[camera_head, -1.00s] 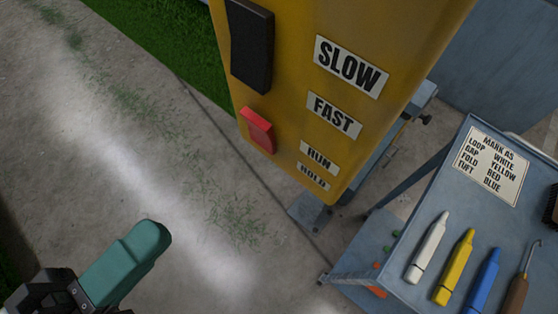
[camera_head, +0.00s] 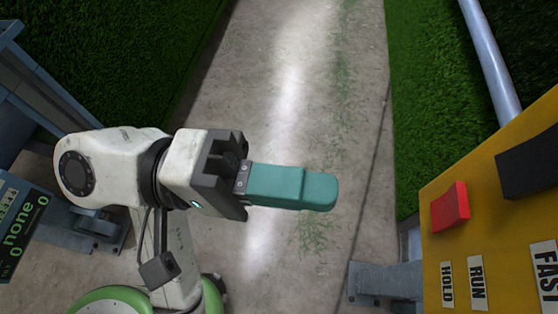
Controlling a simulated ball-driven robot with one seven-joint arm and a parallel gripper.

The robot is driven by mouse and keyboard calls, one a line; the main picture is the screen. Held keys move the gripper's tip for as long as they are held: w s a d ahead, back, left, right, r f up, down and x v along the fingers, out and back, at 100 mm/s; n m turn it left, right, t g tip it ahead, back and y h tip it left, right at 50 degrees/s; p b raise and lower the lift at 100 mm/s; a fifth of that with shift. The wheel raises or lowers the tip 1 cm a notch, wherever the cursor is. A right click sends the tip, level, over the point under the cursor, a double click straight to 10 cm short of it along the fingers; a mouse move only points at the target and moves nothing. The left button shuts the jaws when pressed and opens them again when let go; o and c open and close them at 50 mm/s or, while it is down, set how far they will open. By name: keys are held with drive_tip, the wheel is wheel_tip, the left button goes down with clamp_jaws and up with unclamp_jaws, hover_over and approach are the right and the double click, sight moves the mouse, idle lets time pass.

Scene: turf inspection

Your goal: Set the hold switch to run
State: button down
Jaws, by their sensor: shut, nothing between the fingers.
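The hold switch is a red rocker (camera_head: 450,207) on the yellow control box (camera_head: 436,240) at the right of the view. The labels HOLD (camera_head: 447,284) and RUN (camera_head: 478,282) sit below it in the picture. I cannot tell which way the rocker is set. My gripper (camera_head: 322,191) has teal fingers, closed together and empty. It points right toward the box, over the concrete floor, and is clearly apart from the red switch.
A black part (camera_head: 530,165) and a FAST label (camera_head: 547,284) are also on the box. Green turf (camera_head: 425,80) and a grey pipe (camera_head: 490,60) lie behind it. A dark display (camera_head: 18,230) reading "none" is at left. The concrete floor (camera_head: 290,60) between is clear.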

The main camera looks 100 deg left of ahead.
sight(451, 206)
drive_tip(key=w, duration=0.3)
drive_tip(key=w+p, duration=0.1)
drive_tip(key=w, duration=0.2)
drive_tip(key=w+r, duration=0.1)
drive_tip(key=w, duration=0.2)
drive_tip(key=shift+d+p, duration=0.35)
drive_tip(key=shift+s, duration=0.1)
drive_tip(key=shift+r, duration=0.1)
drive_tip(key=shift+r+p, duration=0.15)
drive_tip(key=shift+p, duration=0.25)
drive_tip(key=shift+w+g, duration=0.25)
drive_tip(key=shift+g, duration=0.05)
